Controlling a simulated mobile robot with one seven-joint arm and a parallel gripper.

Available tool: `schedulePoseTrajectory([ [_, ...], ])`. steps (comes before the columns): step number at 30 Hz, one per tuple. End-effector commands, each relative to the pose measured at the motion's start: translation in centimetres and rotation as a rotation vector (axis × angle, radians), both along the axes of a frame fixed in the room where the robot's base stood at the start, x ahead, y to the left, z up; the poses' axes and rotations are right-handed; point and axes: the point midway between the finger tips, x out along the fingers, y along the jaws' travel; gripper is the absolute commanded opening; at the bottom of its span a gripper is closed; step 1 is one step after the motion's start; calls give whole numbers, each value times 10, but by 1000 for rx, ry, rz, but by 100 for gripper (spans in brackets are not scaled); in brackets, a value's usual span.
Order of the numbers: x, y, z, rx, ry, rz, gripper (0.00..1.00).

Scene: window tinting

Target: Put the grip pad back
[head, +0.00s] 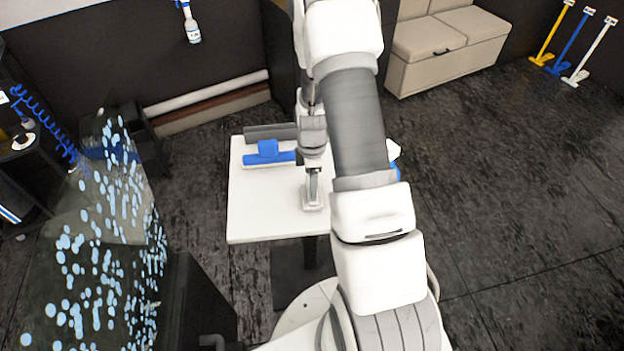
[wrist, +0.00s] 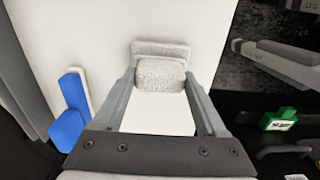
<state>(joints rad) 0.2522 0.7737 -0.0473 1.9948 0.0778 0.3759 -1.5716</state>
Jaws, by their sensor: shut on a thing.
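The grip pad (wrist: 160,75) is a light grey, speckled block on a wider flat base. In the wrist view it sits between the fingertips of my gripper (wrist: 160,84), which is shut on it. In the head view my gripper (head: 313,190) points down over the white table (head: 255,215), with the pad (head: 313,206) at its tips. The pad is at or just above the tabletop; I cannot tell whether it touches. My arm covers part of the table's right side.
A blue tool (head: 268,153) with a white edge lies at the table's back left, beside a dark grey strip (head: 270,132). The table's front left is clear. A glass pane with pale blue drops (head: 105,235) stands left. A beige bench (head: 445,45) is at the back right.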

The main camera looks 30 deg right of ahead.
Motion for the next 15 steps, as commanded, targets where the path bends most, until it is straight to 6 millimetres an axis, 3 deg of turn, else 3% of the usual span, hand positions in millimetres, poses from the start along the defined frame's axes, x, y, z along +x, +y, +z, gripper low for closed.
schedulePoseTrajectory([
  [3,0,0,-4,0,0,0,19],
  [4,0,0,-2,0,0,0,80],
  [6,0,0,-2,0,0,0,92],
  [8,0,0,-2,0,0,0,100],
  [15,0,0,-1,0,1,0,100],
])
